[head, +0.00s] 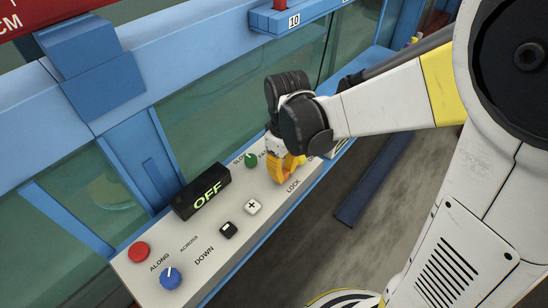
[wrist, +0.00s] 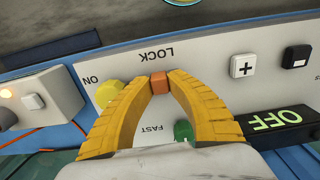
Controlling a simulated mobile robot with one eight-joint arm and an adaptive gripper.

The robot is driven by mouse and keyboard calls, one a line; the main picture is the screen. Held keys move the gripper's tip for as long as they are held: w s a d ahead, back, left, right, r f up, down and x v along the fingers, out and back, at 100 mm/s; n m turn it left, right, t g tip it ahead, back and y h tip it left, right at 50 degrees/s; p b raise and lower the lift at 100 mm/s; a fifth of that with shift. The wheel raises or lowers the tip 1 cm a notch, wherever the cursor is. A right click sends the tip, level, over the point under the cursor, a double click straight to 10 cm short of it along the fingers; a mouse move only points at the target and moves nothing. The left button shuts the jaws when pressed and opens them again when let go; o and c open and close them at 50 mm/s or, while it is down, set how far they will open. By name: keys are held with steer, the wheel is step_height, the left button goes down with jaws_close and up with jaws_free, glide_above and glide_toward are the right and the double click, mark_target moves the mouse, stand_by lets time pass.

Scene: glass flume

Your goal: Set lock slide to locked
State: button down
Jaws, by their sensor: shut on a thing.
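The lock slide shows in the wrist view as a small orange block (wrist: 160,84) on the white panel, beside the upside-down word LOCK. My gripper (wrist: 159,78) has its two yellow fingers closed on this block, one on each side. In the head view my gripper (head: 289,168) reaches down to the panel (head: 240,228) just above the LOCK label, and its fingers hide the slide. The slide's track and its end marks cannot be made out, so its setting cannot be told.
A green knob (head: 251,160), black OFF display (head: 201,191), white plus button (head: 252,207), black button (head: 228,230), red button (head: 138,252) and blue dial (head: 171,278) share the panel. A yellow round control (wrist: 107,92) sits close by my finger. Flume glass stands behind.

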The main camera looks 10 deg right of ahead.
steer(key=shift+w+d, duration=0.15)
steer(key=shift+d, duration=0.1)
steer(key=c, duration=1.3)
jaws_free()
steer(key=shift+o, duration=0.2)
